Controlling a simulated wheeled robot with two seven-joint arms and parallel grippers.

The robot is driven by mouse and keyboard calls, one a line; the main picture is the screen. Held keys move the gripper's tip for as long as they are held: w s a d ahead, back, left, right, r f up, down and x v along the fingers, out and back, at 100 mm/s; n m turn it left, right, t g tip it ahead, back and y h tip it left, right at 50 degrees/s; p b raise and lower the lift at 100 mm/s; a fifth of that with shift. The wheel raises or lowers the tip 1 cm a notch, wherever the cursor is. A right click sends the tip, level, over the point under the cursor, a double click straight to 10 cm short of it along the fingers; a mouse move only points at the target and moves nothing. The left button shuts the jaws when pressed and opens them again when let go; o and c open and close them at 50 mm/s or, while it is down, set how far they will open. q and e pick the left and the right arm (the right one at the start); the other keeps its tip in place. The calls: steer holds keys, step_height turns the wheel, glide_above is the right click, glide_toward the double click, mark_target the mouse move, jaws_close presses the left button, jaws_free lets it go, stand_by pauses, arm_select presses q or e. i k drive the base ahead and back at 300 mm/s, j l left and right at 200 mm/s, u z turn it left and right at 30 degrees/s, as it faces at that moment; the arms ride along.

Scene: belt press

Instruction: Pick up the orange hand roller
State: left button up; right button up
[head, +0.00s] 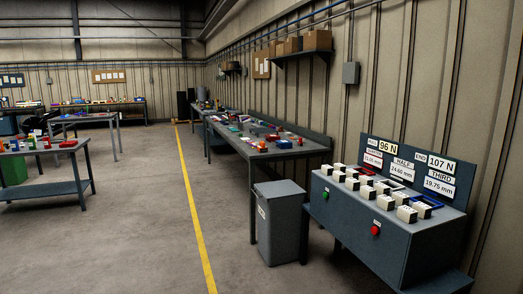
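I cannot pick out the orange hand roller with certainty. Several small red, orange and blue items lie on the long grey workbench (262,154) along the right wall, too small to name. More small coloured items stand on the grey table (75,152) at the left edge and on benches at the back. Neither of my grippers shows in the head view.
A grey console (358,230) with rows of white blocks, a green and a red button (375,230) and labels stands at the right. A grey bin (285,235) stands beside it. Open floor with a yellow line (193,215) runs down the middle.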

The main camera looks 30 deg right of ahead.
mark_target(263, 145)
steer(key=i+j+z, duration=0.2)
steer(key=i, duration=1.25)
steer(key=i+l, duration=0.1)
steer(key=i, duration=2.45)
steer(key=i+z, duration=0.2)
steer(key=i, duration=0.3)
steer(key=i+z, duration=0.2)
steer(key=i, duration=0.35)
steer(key=i+j+z, duration=0.2)
steer(key=i, duration=0.3)
steer(key=i+j+z, duration=0.2)
steer(key=i, duration=0.3)
steer(key=l, duration=0.1)
